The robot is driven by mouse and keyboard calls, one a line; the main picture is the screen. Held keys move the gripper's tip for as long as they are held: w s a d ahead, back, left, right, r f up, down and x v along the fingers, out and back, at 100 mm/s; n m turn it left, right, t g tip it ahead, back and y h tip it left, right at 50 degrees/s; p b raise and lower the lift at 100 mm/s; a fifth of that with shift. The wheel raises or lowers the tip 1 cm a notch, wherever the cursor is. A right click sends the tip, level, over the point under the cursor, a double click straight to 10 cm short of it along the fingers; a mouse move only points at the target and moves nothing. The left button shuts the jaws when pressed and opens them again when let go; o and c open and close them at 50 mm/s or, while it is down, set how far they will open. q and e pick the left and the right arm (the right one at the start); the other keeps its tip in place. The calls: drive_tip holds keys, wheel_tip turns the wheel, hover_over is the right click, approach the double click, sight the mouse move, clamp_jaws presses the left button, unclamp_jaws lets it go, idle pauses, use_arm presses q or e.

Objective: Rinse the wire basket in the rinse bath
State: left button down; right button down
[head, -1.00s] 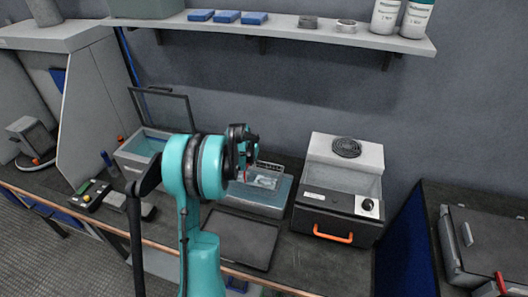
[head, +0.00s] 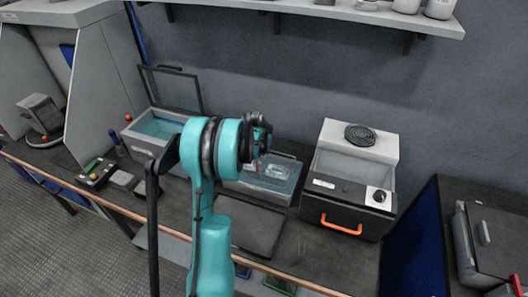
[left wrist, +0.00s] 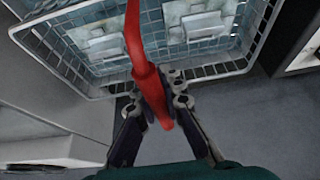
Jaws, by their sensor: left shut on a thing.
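The wire basket (left wrist: 215,70) fills the top of the left wrist view, a pale wire mesh with several light flat pieces in it. My left gripper (left wrist: 158,90) is shut on its red handle (left wrist: 139,45). In the head view my left gripper (head: 258,137) is over the rinse bath (head: 277,188), a low grey-blue open tub right of centre. The basket shows faintly there at the bath, partly hidden by my gripper. I cannot tell how deep it sits. My right gripper is not in view.
A bath with blue liquid and a raised lid (head: 172,90) stands to the left. A flat dark tray (head: 250,225) lies in front. A grey unit with an orange handle (head: 340,226) stands to the right. A shelf (head: 330,12) runs along the wall above.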

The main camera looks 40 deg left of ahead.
sight(265, 164)
use_arm(q)
drive_tip(key=shift+f+b, duration=2.3)
drive_tip(key=shift+f, duration=0.9)
drive_tip(key=shift+r+p, duration=3.35)
drive_tip(key=shift+r, duration=1.7)
drive_tip(key=shift+f, duration=0.1)
